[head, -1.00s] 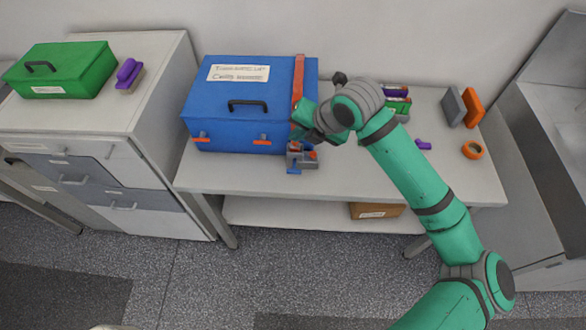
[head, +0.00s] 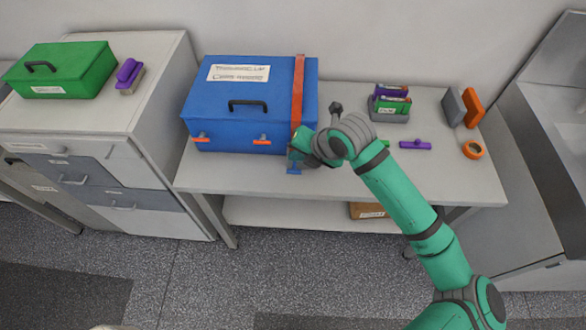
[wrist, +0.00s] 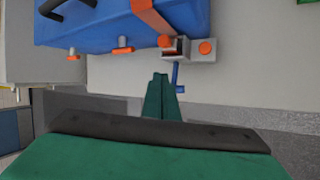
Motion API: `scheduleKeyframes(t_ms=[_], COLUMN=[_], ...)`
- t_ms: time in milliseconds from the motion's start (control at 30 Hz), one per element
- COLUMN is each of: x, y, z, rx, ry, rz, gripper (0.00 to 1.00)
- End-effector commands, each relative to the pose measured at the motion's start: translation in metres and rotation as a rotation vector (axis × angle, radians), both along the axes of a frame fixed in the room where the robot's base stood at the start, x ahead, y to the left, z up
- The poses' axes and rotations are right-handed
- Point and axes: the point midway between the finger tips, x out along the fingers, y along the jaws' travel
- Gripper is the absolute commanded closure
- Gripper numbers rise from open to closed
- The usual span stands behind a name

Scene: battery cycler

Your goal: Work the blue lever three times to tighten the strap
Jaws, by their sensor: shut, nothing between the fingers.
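The blue lever (head: 293,169) hangs at the front of the strap's ratchet, near the table's front edge. In the wrist view the lever (wrist: 178,78) points down below the grey ratchet (wrist: 176,48) with its orange knob. The orange strap (head: 298,85) runs over the right part of the blue case (head: 222,128). My gripper (wrist: 160,77) is shut and empty. Its fingertips appear just left of the lever in the wrist view; I cannot tell whether they touch it. In the head view my wrist hides most of the ratchet.
A grey block with an orange knob (wrist: 204,49) sits right of the ratchet. On the table's right are a grey holder with cards (head: 390,110), a purple tool (head: 415,145) and an orange tape roll (head: 473,149). The table front right of my gripper is clear.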

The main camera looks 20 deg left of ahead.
Motion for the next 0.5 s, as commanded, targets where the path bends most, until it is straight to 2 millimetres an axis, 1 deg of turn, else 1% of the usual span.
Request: scheduleKeyframes(t_ms=[100,200,500], x=[-0.003,-0.004,-0.005], y=[-0.001,-0.001,-0.001], z=[-0.010,-0.015,-0.018], rx=[0.002,0.001,0.001], ry=[0.002,0.000,0.000], rz=[-0.001,-0.001,0.000], gripper=[1.00,1.00,1.00])
